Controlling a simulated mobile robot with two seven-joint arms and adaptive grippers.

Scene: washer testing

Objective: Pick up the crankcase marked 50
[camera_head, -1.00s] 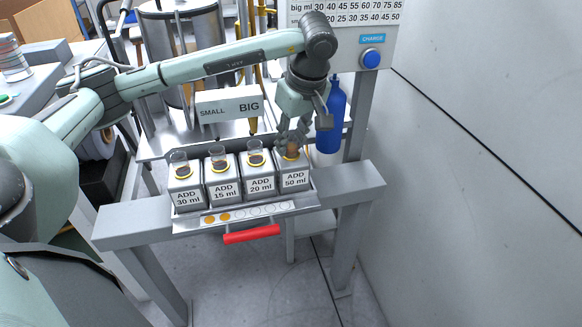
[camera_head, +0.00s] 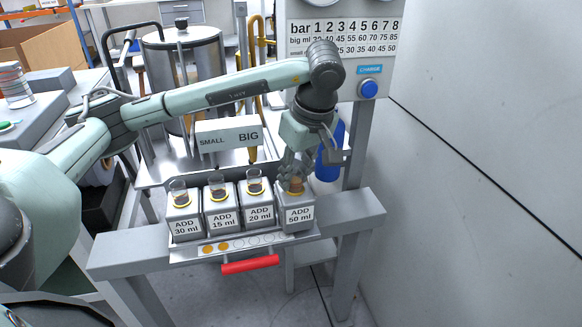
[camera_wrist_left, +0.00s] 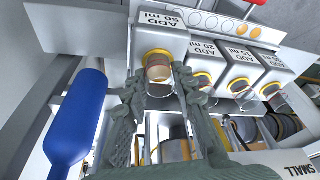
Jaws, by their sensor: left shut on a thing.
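The crankcase marked 50 (camera_head: 298,214) is a grey box labelled "ADD 50 ml" at the right end of a row in the head view. It has a neck with a yellow ring and brownish contents. My left gripper (camera_head: 296,178) comes down from above and is shut on this neck. The wrist view shows the left gripper's fingers (camera_wrist_left: 158,85) on both sides of the neck, and the marked crankcase (camera_wrist_left: 160,37) standing out from its neighbours. I cannot tell whether its base is clear of the tray. My right gripper is not in view.
Crankcases marked 20 (camera_head: 259,214), 15 (camera_head: 222,219) and 30 (camera_head: 185,225) stand close on the left. A red handle (camera_head: 250,263) is in front. A blue bottle (camera_head: 330,152) and the charge-button post (camera_head: 357,150) stand close behind on the right.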

